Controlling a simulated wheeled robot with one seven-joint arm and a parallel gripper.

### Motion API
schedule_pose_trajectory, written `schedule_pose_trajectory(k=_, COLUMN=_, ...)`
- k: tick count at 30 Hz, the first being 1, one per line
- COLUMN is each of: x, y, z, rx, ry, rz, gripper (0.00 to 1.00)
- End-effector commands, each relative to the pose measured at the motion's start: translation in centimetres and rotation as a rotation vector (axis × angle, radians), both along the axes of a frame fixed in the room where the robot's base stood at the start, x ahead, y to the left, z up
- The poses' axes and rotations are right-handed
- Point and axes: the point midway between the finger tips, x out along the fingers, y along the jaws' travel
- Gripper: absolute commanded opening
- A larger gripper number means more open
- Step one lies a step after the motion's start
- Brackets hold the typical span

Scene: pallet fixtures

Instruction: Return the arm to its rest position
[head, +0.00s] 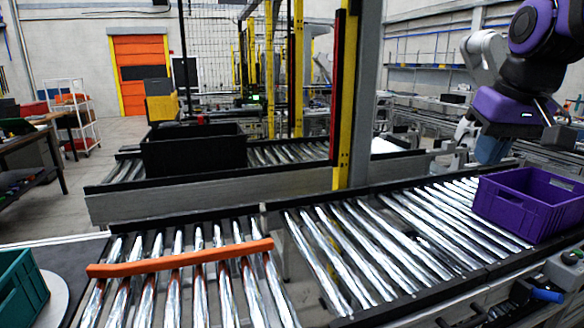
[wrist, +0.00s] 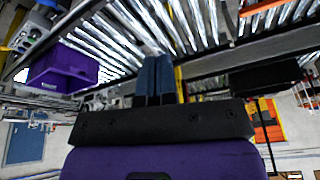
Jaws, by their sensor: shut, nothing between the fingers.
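My gripper (wrist: 154,60) shows in the wrist view with its two blue-grey fingers side by side, shut and with nothing between them. In the head view my purple and grey arm is at the upper right, and my gripper (head: 492,150) hangs over the far edge of the roller conveyor, left of and beyond the purple crate. It touches nothing that I can make out.
A purple crate (head: 527,207) stands on the roller conveyor (head: 400,235) at right. An orange bar (head: 185,259) lies across the left rollers. A black bin (head: 195,155) is on the far conveyor. A yellow post (head: 345,100) rises between the conveyors. A green crate (head: 20,290) is at lower left.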

Motion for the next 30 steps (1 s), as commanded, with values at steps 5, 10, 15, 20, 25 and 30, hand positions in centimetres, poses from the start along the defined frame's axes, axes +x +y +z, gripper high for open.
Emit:
schedule_pose_trajectory(k=5, x=-5.9, y=0.4, z=-1.7, rx=-0.017, ry=-0.059, rz=-0.01, gripper=0.0)
schedule_pose_trajectory(k=10, x=-10.5, y=0.5, z=-3.9, rx=-0.023, ry=-0.108, rz=-0.018, gripper=0.0)
schedule_pose_trajectory(k=15, x=-13.1, y=0.4, z=-5.7, rx=-0.021, ry=-0.138, rz=-0.023, gripper=0.0)
schedule_pose_trajectory(k=20, x=-13.8, y=0.3, z=-6.3, rx=-0.022, ry=-0.149, rz=-0.024, gripper=0.0)
schedule_pose_trajectory(k=25, x=-13.8, y=0.3, z=-6.3, rx=-0.022, ry=-0.149, rz=-0.024, gripper=0.0)
schedule_pose_trajectory(k=30, x=-13.8, y=0.3, z=-6.3, rx=-0.022, ry=-0.149, rz=-0.024, gripper=0.0)
